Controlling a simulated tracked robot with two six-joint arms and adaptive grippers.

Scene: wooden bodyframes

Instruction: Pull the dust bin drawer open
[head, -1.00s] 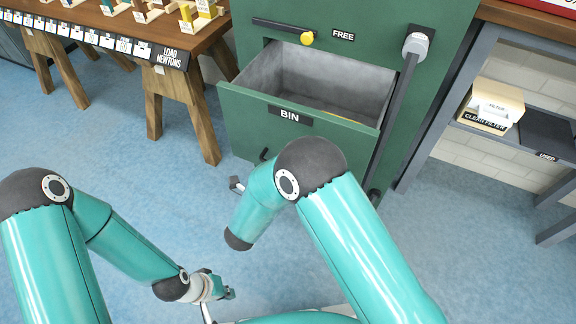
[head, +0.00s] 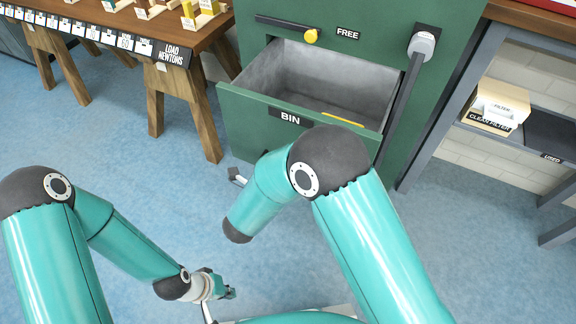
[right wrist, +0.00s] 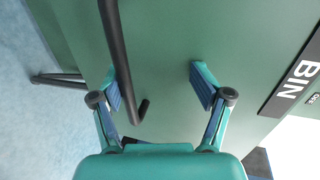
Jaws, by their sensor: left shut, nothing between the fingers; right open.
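The green dust bin drawer (head: 255,108), labelled BIN, stands pulled out of the green cabinet, its grey inside showing with a yellow piece (head: 343,119) in it. In the right wrist view its front (right wrist: 165,45) fills most of the picture, with a dark bar handle (right wrist: 118,60) across it. My right gripper (right wrist: 160,90) is open. The hooked end of the handle lies between its fingers, nearer the left one; I cannot tell whether they touch. In the head view my right arm hides this gripper. My left gripper (head: 230,293) is shut and empty, low over the floor.
The cabinet (head: 380,20) has a yellow-knobbed bar (head: 311,36) beside the FREE label and a long dark lever (head: 402,105) at right. A wooden table (head: 150,40) stands left, a grey shelf with a filter box (head: 493,105) right. Blue floor lies between.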

